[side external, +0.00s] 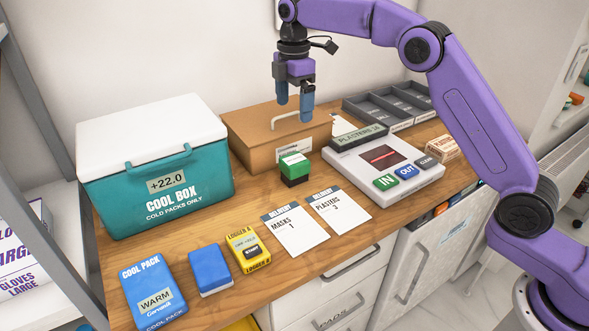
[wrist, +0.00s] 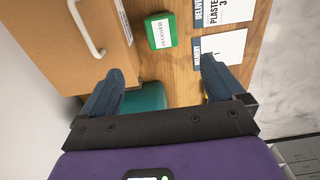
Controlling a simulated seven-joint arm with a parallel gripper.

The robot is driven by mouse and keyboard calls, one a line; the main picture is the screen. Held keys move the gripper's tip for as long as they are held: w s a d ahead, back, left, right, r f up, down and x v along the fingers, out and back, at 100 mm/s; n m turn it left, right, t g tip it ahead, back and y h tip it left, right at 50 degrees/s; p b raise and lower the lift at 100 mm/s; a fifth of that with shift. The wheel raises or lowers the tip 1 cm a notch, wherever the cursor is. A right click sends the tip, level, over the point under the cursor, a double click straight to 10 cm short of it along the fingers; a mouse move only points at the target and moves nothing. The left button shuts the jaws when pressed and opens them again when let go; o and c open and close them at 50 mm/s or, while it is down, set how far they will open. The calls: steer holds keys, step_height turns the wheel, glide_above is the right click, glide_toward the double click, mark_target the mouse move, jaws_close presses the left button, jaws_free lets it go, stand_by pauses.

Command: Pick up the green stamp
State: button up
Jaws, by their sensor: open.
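The green stamp (side external: 294,168) stands on the wooden counter in front of a brown cardboard-coloured box, green on top with a white label and a darker lower part. It also shows in the wrist view (wrist: 160,31), near the top middle, with a label that reads "RECEIVED". My gripper (side external: 293,106) is open and empty, well above the counter over the brown box. In the wrist view its two blue fingers (wrist: 160,84) are spread wide, and the stamp lies beyond them, apart from both.
The brown box (side external: 252,130) with its white handle stands behind the stamp. A teal cool box (side external: 205,181) is left, a scanner unit (side external: 350,160) right. Delivery cards for masks (side external: 310,248) and plasters (side external: 350,220) lie in front. A yellow logger (side external: 248,249) is nearer the front edge.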

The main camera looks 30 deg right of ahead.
mark_target(295, 159)
steer(key=f, duration=1.6)
steer(key=shift+s+f, duration=0.1)
steer(key=shift+s, duration=0.1)
steer(key=c, duration=1.1)
